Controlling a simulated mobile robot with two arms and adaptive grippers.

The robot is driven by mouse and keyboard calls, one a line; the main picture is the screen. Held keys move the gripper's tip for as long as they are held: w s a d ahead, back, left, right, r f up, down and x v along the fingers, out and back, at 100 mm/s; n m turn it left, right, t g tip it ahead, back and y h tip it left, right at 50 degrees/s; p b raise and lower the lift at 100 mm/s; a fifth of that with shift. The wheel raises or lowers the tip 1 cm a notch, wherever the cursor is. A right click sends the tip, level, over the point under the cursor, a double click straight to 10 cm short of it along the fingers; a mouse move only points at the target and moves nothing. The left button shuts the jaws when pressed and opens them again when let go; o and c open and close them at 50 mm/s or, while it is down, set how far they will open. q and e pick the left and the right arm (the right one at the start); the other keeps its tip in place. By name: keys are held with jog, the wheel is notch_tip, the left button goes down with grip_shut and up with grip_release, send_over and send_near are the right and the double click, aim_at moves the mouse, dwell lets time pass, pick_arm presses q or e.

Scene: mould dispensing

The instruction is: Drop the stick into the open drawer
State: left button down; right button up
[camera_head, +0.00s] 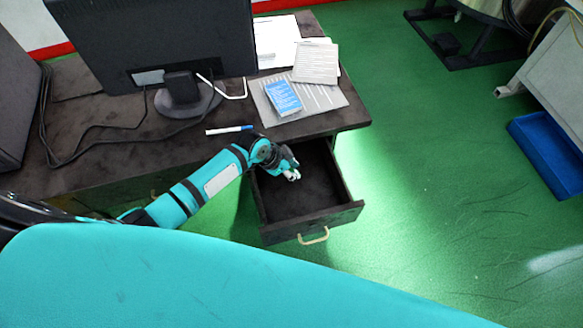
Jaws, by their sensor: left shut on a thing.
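The open drawer (314,208) is pulled out from the right end of the dark desk, and its dark inside looks empty. My left gripper (291,174) is over the back left part of the drawer opening. It is shut on the stick, which is mostly hidden by the fingers; only small pale bits show at the fingertips, and I cannot tell its full shape. My right gripper is not in view.
On the desk (110,110) are a monitor (155,40), a blue-and-white pen (230,130), a blue booklet (283,97) and papers (316,62). The drawer front has a pale handle (314,237). A blue bin (548,155) stands right, on green floor.

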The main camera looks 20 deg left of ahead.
pick_arm(q)
jog(key=shift+f, duration=0.3)
jog(key=shift+f+b, duration=0.9)
jog(key=shift+f, duration=0.1)
jog(key=c, duration=1)
grip_release()
jog(key=shift+c, duration=0.2)
jog(key=shift+r, duration=0.1)
jog(key=v, duration=1.2)
